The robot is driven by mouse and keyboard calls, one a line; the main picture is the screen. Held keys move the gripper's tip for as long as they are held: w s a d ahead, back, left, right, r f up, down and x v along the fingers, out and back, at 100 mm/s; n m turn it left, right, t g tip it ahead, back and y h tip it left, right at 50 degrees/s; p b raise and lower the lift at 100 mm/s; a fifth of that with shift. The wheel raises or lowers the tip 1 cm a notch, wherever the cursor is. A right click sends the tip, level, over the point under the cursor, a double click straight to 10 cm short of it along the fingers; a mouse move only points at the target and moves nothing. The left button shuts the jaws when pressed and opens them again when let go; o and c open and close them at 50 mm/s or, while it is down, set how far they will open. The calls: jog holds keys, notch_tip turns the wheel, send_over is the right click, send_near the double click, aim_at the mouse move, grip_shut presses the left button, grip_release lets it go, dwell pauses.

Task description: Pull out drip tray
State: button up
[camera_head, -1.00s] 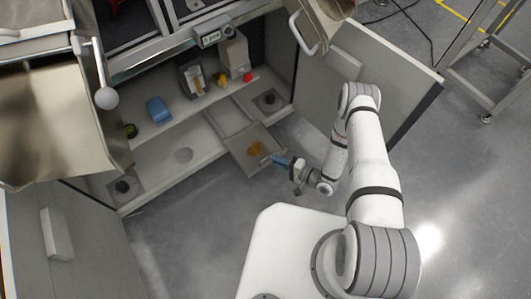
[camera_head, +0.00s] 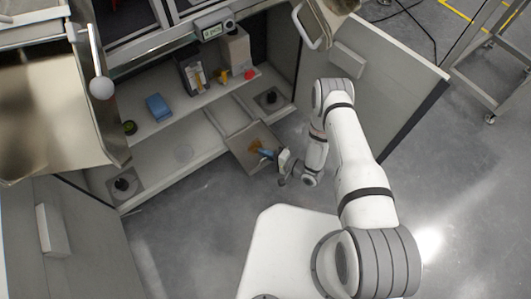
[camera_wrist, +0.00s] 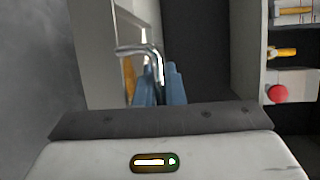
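The drip tray (camera_head: 243,160) is a flat metal tray with an orange-brown patch, jutting out of the low cabinet at its front edge. My gripper (camera_head: 266,153) has blue fingers and is over the tray's outer part. In the wrist view, the blue fingers (camera_wrist: 162,86) are close together at a bent, shiny metal handle (camera_wrist: 138,49), whose lower end drops out of sight by them. I cannot tell whether they are closed on it. The orange patch (camera_wrist: 129,76) shows just left of the handle.
The cabinet's open right door (camera_head: 385,85) stands behind my arm. A shelf above the tray holds a blue box (camera_head: 158,108), a red item (camera_head: 250,74) and other small things. Another open door (camera_head: 75,235) is at the lower left. The grey floor (camera_head: 200,215) in front is clear.

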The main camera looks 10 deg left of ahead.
grip_shut()
jog(key=shift+w+a+f+b, duration=0.1)
jog(key=shift+w+a+b, duration=0.65)
jog(key=shift+a, duration=0.2)
jog(key=shift+o, duration=1.6)
grip_release()
jog(key=shift+d, duration=0.1)
jog(key=p+v, duration=0.2)
jog(key=v, duration=0.5)
jog(key=shift+d, duration=0.3)
jog(key=shift+s, duration=0.15)
